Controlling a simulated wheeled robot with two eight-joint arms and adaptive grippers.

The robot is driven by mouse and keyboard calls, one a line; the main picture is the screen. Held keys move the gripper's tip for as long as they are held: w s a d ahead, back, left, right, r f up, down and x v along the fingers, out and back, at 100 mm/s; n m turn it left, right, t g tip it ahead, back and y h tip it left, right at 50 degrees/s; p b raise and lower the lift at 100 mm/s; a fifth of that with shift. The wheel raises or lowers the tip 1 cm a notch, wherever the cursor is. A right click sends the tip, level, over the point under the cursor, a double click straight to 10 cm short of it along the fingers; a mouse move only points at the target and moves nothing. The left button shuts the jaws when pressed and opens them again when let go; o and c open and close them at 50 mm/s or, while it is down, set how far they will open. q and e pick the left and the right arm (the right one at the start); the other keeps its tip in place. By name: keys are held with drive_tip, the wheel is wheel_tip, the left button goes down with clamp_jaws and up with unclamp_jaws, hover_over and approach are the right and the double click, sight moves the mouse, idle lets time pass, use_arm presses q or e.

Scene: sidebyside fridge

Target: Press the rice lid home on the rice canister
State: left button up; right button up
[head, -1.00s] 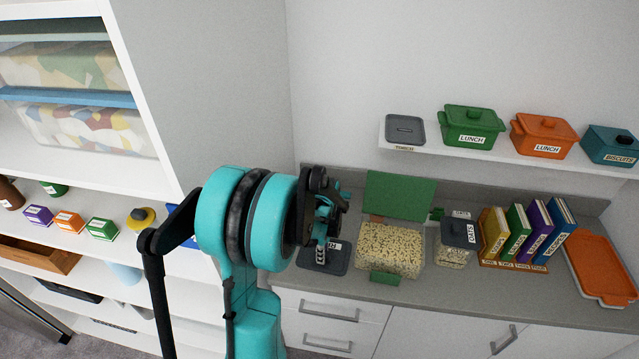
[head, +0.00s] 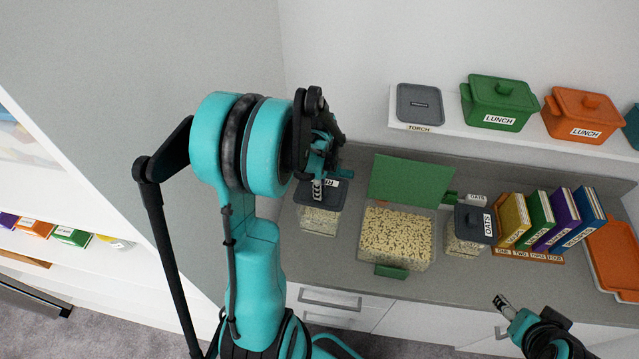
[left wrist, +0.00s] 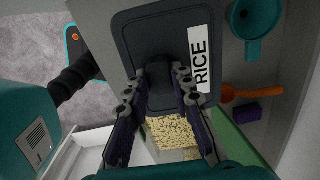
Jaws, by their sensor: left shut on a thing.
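The dark grey rice lid (head: 318,197) has a white RICE label and is at the top of the clear rice canister (head: 318,222), at the counter's left end. My left gripper (head: 318,187) is at the lid from above. In the left wrist view my gripper's fingers (left wrist: 157,82) are shut on the knob in the middle of the rice lid (left wrist: 135,35). Pale grains show below the lid's edge there. Whether the lid sits flush or slightly above the rim cannot be told. My right gripper (head: 503,303) is low at the right, away from the canister; its jaws are unclear.
An open clear bin of grains (head: 396,238) with a green lid (head: 410,181) stands right of the canister. The oats canister (head: 466,240) and a book rack (head: 525,255) are further right. A shelf (head: 440,131) with containers hangs above. The counter's front strip is clear.

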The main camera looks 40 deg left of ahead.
use_arm(q)
drive_tip(key=shift+w+a+f, duration=0.1)
drive_tip(key=shift+w+a, duration=0.05)
drive_tip(key=shift+f+b, duration=0.55)
drive_tip(key=shift+b, duration=0.2)
wheel_tip(320, 180, down, 5)
drive_tip(key=b, duration=0.4)
drive_tip(key=shift+r, duration=0.15)
drive_tip(key=shift+f, duration=1.15)
idle(0.7)
drive_tip(key=o, duration=1.1)
drive_tip(key=shift+c, duration=0.2)
